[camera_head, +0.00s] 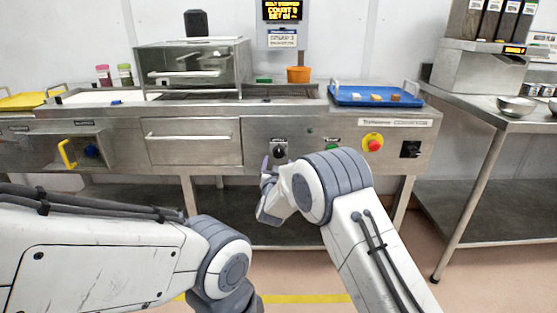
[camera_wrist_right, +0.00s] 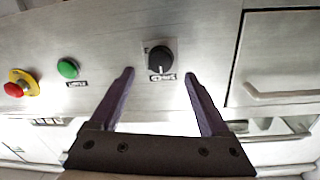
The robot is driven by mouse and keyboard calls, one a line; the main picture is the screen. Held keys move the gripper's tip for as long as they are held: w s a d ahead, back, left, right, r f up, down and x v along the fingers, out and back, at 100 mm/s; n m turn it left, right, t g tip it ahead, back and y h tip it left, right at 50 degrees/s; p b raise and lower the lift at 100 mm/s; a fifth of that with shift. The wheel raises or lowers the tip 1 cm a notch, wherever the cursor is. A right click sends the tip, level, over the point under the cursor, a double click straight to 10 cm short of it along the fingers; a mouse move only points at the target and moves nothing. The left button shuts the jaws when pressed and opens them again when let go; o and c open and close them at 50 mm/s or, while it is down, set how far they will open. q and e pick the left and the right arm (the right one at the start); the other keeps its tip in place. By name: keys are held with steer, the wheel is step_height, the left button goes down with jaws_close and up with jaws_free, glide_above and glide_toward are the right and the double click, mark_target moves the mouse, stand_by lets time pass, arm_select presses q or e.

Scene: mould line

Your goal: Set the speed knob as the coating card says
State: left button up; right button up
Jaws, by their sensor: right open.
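The black speed knob (camera_head: 279,151) sits on the steel front panel of the machine, on a small labelled plate. In the right wrist view the knob (camera_wrist_right: 161,59) lies just beyond and between the two purple fingertips. My right gripper (camera_head: 266,164) is open, with its fingers (camera_wrist_right: 159,76) apart and nothing between them; they look clear of the knob. The knob's scale is too small to read. A white card (camera_head: 283,39) hangs below the display, its text not legible; I cannot tell if it is the coating card. My left gripper is out of view.
Right of the knob are a green button (camera_head: 332,147), a red emergency stop (camera_head: 373,142) and a black switch (camera_head: 411,149). A drawer with a bar handle (camera_head: 193,136) is to the left.

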mark_target(279, 154)
steer(key=shift+w+d+b, duration=0.15)
steer(key=shift+w+b, duration=0.15)
steer(key=shift+w, duration=2.3)
jaws_close()
